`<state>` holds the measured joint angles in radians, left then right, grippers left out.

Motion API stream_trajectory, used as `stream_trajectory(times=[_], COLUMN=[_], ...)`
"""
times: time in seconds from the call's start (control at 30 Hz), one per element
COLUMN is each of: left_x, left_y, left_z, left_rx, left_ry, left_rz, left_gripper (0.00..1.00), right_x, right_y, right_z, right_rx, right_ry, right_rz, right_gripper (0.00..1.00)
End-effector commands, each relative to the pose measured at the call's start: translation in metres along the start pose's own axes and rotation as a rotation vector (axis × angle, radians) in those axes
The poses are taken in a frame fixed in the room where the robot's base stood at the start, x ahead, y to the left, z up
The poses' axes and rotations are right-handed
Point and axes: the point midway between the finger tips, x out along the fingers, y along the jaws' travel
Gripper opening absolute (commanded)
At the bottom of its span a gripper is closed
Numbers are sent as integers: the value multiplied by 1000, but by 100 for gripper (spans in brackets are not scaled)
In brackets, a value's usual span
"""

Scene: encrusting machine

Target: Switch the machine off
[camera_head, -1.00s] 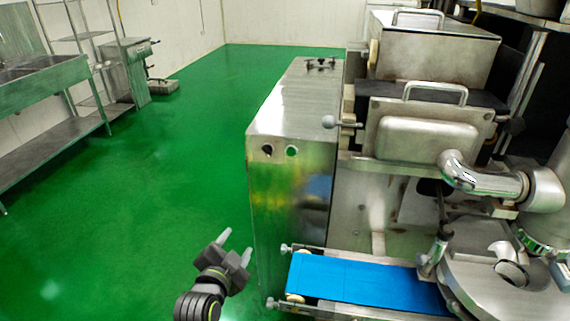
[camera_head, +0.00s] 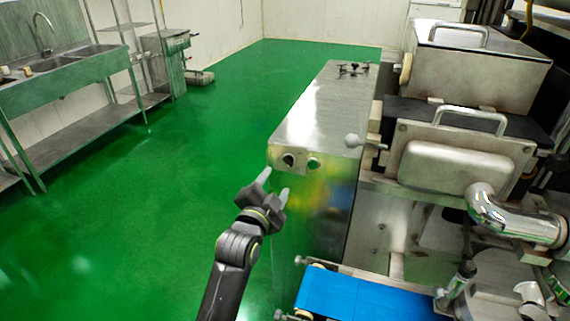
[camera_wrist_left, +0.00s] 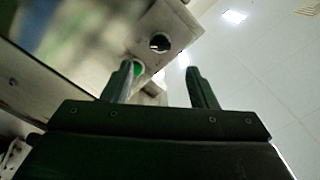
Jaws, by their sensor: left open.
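The steel machine cabinet (camera_head: 318,110) stands right of centre in the head view. Its front has a black round knob (camera_head: 289,160) on the left and a green button (camera_head: 314,163) to the right. My left gripper (camera_head: 276,182) is open and empty, just in front of and below the knob. In the left wrist view the black knob (camera_wrist_left: 160,43) shows beyond the fingers (camera_wrist_left: 163,80), between them and farther up. The green button (camera_wrist_left: 137,68) is partly hidden by one finger there. My right gripper is not in view.
A blue conveyor belt (camera_head: 365,297) juts out low at the front right. Steel hoppers and a curved pipe (camera_head: 500,215) stand to the right. A sink bench (camera_head: 75,75) is at the far left. Green floor (camera_head: 120,220) left of the cabinet is clear.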

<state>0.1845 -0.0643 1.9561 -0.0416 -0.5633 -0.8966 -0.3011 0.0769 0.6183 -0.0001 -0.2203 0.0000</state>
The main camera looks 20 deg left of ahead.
Motion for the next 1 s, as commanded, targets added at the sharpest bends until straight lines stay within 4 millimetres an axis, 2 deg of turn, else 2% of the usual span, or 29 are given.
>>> stream_trajectory(times=[0.3,0.5,0.7,0.97,1.0], left_x=[52,72,80,81,81], left_y=[-1,0,0,0,0], left_z=[-1,0,0,0,0], left_rx=[3,2,1,0,0], left_ry=[0,0,-1,0,0], left_rz=[0,0,0,0,0], left_gripper=[53,53,53,53,48], right_x=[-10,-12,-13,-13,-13], right_y=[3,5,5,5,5], right_z=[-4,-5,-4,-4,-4], right_rx=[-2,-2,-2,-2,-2], right_ry=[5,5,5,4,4], right_rz=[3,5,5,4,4], right_gripper=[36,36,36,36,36])
